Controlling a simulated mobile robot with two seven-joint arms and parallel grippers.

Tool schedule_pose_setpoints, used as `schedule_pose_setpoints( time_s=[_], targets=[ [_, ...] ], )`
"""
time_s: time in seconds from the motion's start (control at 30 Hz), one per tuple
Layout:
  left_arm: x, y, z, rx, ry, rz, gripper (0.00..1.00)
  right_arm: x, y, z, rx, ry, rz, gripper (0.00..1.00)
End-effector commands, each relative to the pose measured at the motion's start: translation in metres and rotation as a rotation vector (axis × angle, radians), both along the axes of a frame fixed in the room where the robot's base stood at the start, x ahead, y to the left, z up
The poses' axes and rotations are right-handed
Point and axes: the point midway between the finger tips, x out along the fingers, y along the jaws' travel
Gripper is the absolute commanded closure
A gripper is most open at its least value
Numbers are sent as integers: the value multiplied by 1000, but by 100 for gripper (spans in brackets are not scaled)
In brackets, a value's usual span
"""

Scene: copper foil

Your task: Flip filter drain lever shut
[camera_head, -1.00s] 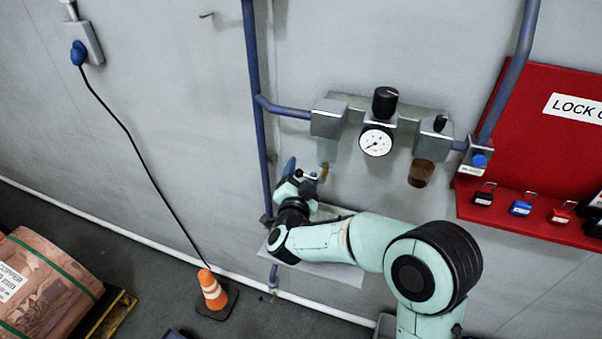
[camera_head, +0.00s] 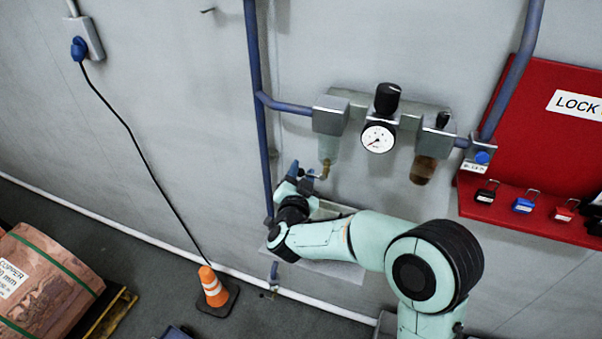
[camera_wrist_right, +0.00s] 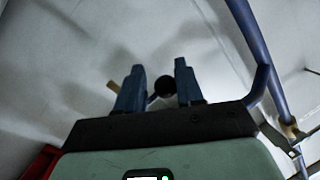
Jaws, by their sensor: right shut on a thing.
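The filter (camera_head: 328,148) is the left unit of the air set on the wall, with a pale clear bowl. A small brass drain fitting (camera_head: 324,172) hangs under the bowl. My right gripper (camera_head: 301,172) is just left of this fitting, its blue fingers pointing up. In the right wrist view the gripper (camera_wrist_right: 158,85) has its two fingers apart, with a dark round thing (camera_wrist_right: 165,86) showing between them. The fingers are closed on the drain lever, but the lever itself is mostly hidden. My left gripper is not in view.
A pressure gauge (camera_head: 378,138) and a brown-bowled unit (camera_head: 424,170) are right of the filter. A blue pipe (camera_head: 258,110) runs down left of the gripper. A red lockout board (camera_head: 560,150) is at right, an orange cone (camera_head: 212,288) on the floor.

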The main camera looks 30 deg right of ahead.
Motion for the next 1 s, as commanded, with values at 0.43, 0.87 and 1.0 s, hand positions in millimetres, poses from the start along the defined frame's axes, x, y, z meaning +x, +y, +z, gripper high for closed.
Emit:
schedule_pose_setpoints(
  time_s=[0.43,0.87,1.0],
  targets=[
    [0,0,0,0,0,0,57,-1,-2,2,-3,-6,-7,38],
    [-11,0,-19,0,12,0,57,-57,41,3,-2,-7,-3,38],
    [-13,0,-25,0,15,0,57,-81,58,5,-3,-8,-4,38]
  ],
)
